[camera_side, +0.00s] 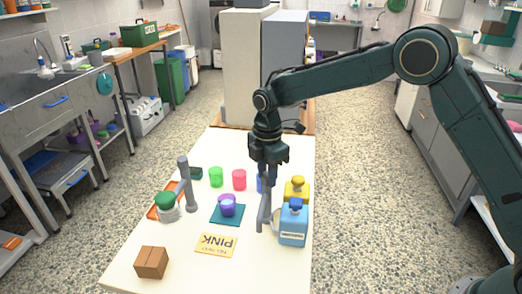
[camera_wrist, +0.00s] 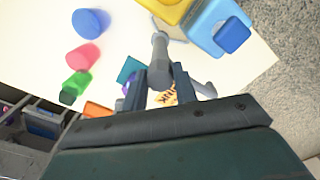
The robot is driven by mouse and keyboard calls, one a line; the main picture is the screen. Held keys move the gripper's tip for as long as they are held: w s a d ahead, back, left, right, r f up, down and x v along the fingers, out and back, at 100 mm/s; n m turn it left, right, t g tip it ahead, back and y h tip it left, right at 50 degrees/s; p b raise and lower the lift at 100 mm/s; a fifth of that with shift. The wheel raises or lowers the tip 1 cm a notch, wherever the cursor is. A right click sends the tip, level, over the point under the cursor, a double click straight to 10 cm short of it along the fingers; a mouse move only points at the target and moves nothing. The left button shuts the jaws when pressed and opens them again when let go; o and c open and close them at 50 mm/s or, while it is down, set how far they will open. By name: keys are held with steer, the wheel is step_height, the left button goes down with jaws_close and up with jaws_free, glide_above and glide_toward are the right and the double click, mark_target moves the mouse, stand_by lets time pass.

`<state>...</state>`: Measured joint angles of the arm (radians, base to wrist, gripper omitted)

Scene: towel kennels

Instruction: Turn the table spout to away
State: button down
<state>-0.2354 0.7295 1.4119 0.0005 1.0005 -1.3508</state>
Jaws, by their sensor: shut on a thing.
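A grey spout (camera_side: 263,213) stands at the right part of the white table, beside the blue bottle. My gripper (camera_side: 265,184) comes down from above onto it. In the wrist view, the spout's grey bar (camera_wrist: 159,55) runs between the two fingers of my gripper (camera_wrist: 160,82), which are shut on it. A purple cup (camera_side: 227,207) sits on a teal mat (camera_side: 228,219) to the left. A blue cup (camera_side: 260,184) is partly hidden behind my gripper. The spout's far end and exact joint are hard to make out.
A blue bottle (camera_side: 293,224) and a yellow bottle (camera_side: 297,187) stand close on the right. Green (camera_side: 216,177) and pink (camera_side: 239,180) cups stand farther back. A grey post (camera_side: 189,187) and a green-lidded jar (camera_side: 167,207) are left.

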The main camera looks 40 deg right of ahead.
steer(key=c, duration=1.1)
jaws_free()
steer(key=shift+r, duration=0.1)
step_height(320, 180, up, 14)
steer(key=shift+f, duration=0.15)
